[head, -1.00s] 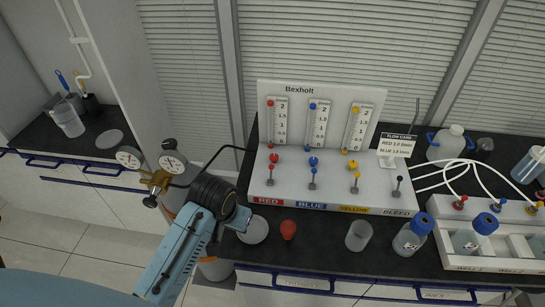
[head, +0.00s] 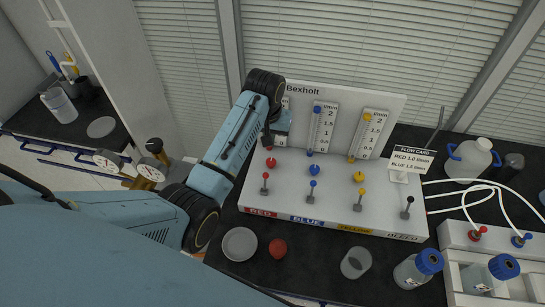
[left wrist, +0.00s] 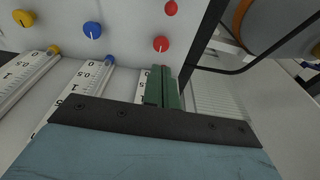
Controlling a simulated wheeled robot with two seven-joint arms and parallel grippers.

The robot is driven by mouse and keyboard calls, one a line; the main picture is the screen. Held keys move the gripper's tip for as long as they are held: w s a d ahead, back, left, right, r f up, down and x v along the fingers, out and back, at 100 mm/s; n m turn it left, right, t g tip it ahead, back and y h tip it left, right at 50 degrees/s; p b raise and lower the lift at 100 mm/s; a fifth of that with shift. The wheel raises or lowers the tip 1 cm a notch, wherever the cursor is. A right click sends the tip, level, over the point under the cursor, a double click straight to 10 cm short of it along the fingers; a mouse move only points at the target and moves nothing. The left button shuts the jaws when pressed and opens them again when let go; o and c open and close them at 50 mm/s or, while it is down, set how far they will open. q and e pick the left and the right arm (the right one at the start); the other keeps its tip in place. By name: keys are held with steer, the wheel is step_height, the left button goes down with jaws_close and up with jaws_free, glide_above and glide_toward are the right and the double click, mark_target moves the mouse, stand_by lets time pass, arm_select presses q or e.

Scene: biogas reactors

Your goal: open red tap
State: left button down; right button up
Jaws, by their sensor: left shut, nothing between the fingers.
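The white Bexholt panel (head: 330,203) has a RED column at its left end. There a round red knob (head: 271,162) sits above a red-tipped lever (head: 265,177) standing upright on the deck. My left gripper (head: 267,140) is in front of the red flow scale, its fingers pointing down just above the red knob. In the left wrist view the green fingers (left wrist: 162,82) are shut and empty. The red knob (left wrist: 161,43) lies just beyond their tips, apparently apart from them, and a second red part (left wrist: 171,8) lies farther off. My right gripper is not in view.
The blue knob (head: 313,169) and yellow knob (head: 359,176) are to the right, each with a lever. A flow card (head: 410,159) stands at the panel's right. A red object (head: 278,248), a dish (head: 240,244) and bottles stand in front. Gauges (head: 150,169) are at left.

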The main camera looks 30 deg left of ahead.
arm_select(q)
glide_above(271, 163)
steer(key=s, duration=0.1)
step_height(271, 163, down, 5)
steer(key=f, duration=0.4)
steer(key=shift+w+f+b, duration=0.2)
steer(key=shift+b, duration=0.15)
steer(key=shift+d+f, duration=0.1)
steer(key=shift+f, duration=0.25)
steer(key=s, duration=0.1)
steer(key=s+p, duration=0.1)
steer(key=s+r+p, duration=0.1)
steer(key=shift+d, duration=0.35)
steer(key=shift+s+d, duration=0.1)
steer(key=shift+s, duration=0.3)
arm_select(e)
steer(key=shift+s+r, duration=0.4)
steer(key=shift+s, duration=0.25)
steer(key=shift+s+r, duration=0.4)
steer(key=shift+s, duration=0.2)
arm_select(q)
steer(key=shift+w, duration=0.1)
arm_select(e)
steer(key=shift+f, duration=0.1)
